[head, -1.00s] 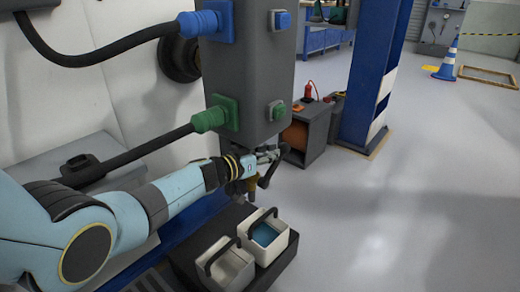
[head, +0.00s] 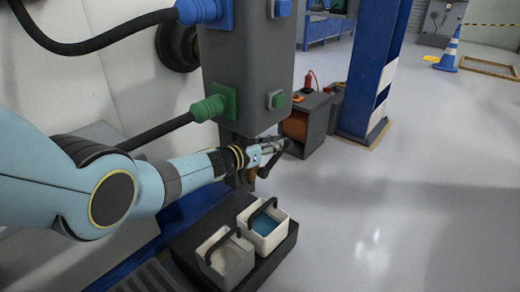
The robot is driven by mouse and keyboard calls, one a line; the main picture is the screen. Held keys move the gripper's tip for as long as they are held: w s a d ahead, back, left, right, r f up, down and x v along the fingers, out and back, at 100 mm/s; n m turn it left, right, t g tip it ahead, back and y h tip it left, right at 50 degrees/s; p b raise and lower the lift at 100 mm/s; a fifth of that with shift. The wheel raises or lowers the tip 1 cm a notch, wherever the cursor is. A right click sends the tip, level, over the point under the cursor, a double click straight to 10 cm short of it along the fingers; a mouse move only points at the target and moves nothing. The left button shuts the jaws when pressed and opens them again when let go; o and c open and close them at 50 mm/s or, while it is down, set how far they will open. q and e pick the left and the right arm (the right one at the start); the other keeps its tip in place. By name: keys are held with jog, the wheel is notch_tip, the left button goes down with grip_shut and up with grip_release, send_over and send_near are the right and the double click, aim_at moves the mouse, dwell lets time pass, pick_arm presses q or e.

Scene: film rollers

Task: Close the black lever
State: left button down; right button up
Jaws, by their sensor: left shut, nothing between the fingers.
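The black lever (head: 265,168) is a small dark handle under the grey column, beside a brass-coloured tap (head: 250,176). My left arm reaches in from the left, and its left gripper (head: 284,147) is at the lever, just below the column's lower edge. The left gripper is shut with nothing between its fingers. It overlaps the lever's upper part in the head view, so I cannot tell whether they touch. The lever's pivot is hidden behind the gripper. My right gripper is not in view.
Two handled bins, one grey (head: 226,262) and one white with blue contents (head: 264,226), stand on a dark platform below. The grey column (head: 250,75) carries green and blue hose fittings. A blue post (head: 372,75) stands behind.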

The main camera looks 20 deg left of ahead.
pick_arm(q)
jog(key=shift+s+a, duration=0.25)
jog(key=shift+s, duration=0.2)
jog(key=v, duration=1.1)
jog(key=shift+r, duration=0.1)
